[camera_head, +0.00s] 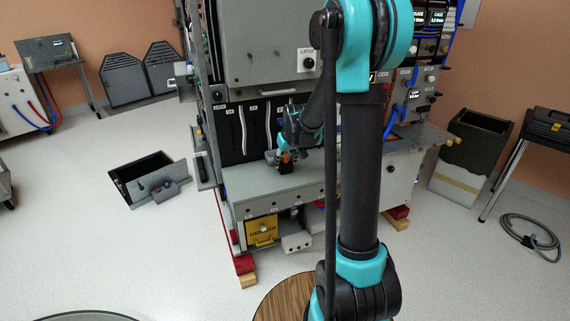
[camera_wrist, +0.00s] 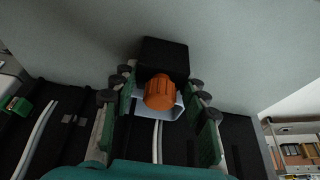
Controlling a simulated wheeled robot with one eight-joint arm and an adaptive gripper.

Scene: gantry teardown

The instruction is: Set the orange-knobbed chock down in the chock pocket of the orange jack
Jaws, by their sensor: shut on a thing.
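The chock's orange knob (camera_wrist: 160,92) is between my gripper's green-padded fingers (camera_wrist: 162,84) in the wrist view. A pale bracket-like part sits around the knob, and a black block (camera_wrist: 163,57) lies just beyond it. In the head view, my gripper (camera_head: 286,160) is in front of the machine's dark lower panels, above the grey bench-like ledge, with the small orange knob (camera_head: 286,157) at its tip. Whether the chock touches anything below cannot be told. I cannot make out the orange jack or its chock pocket for sure.
The grey ledge (camera_head: 260,192) runs along the machine front, with a yellow panel (camera_head: 262,230) below it. Red and wooden blocks (camera_head: 247,281) are at the machine's foot. An open floor pit (camera_head: 140,170) lies left. A round wooden top (camera_head: 283,302) stands near me.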

